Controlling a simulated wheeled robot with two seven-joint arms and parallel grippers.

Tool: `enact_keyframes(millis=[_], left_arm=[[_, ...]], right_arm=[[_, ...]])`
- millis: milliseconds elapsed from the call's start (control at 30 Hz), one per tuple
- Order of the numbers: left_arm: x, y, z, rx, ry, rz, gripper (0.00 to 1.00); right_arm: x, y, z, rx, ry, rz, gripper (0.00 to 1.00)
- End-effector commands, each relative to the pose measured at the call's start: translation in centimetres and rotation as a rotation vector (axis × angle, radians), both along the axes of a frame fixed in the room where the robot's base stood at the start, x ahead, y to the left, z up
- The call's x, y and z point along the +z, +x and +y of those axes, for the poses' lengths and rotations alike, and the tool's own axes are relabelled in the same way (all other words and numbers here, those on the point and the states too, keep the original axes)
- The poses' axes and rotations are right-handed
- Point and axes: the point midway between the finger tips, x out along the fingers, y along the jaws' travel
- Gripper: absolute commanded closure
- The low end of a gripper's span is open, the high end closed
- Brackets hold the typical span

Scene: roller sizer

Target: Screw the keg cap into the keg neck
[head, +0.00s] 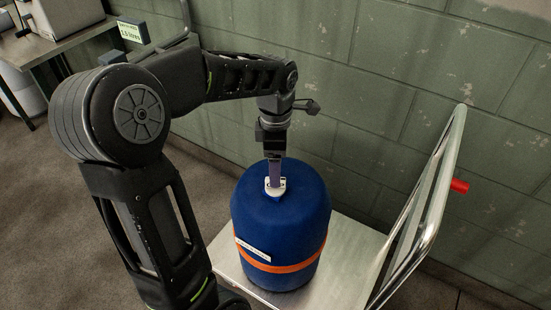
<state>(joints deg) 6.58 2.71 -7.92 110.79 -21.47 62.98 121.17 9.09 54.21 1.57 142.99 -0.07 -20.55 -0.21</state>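The blue keg (280,225) stands upright on a metal cart, with an orange band around its lower part and a white label. A small white piece (275,187) sits at the middle of the keg's top, where the neck is. I cannot tell cap from neck at this size. My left gripper (275,183) points straight down from above, its fingertips at the white piece. The fingers are seen nearly edge-on, so their gap and any grip on the cap are hidden. My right gripper is not in view.
The cart's flat bed (352,245) has free room right of the keg. A green block wall stands close behind. A table (60,42) with equipment is at the upper left.

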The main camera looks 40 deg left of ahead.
Motion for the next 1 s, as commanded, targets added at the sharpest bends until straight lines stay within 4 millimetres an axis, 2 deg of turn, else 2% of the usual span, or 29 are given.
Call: enact_keyframes(millis=[300,433,800,1000], left_arm=[[-4.8,-0.1,0.0,0.0,-0.001,0.004,0.24],[-6.1,-0.1,0.0,-0.001,-0.001,0.003,0.24],[-6.6,0.0,0.0,-0.001,-0.001,0.001,0.24],[-6.6,0.0,0.0,-0.001,-0.001,0.001,0.4]], right_arm=[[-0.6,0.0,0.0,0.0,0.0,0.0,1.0],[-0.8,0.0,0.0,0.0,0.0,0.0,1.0],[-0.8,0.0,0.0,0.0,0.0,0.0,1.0],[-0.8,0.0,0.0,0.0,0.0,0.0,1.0]])
